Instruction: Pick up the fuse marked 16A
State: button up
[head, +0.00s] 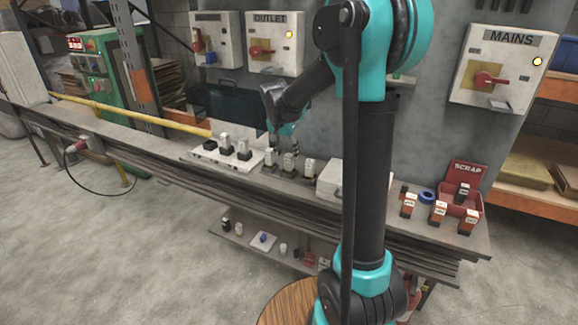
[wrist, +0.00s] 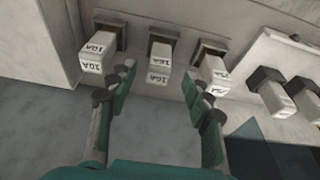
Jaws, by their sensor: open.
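The fuse marked 16A (wrist: 160,62) is a white block with an upside-down label in the wrist view. It sits in the middle of a row of three, between the fuse marked 10A (wrist: 97,52) on the left and another fuse (wrist: 213,72) on the right, whose label I cannot read surely. My gripper (wrist: 158,78) is open, with a finger to each side of the 16A fuse and nothing held. In the head view my gripper (head: 286,138) is over the row, near its middle fuse (head: 289,162).
A white tray (head: 196,153) with several fuses stands left of the row. A white box (head: 328,182) is close on its right. Loose fuses, a blue ring (head: 427,197) and a red scrap bin (head: 473,203) are at the bench's right end. The panel wall is close behind.

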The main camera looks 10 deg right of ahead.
aim_at(288, 156)
jog(key=x, duration=0.5)
jog(key=shift+s, duration=0.1)
jog(key=shift+c, duration=0.2)
grip_shut()
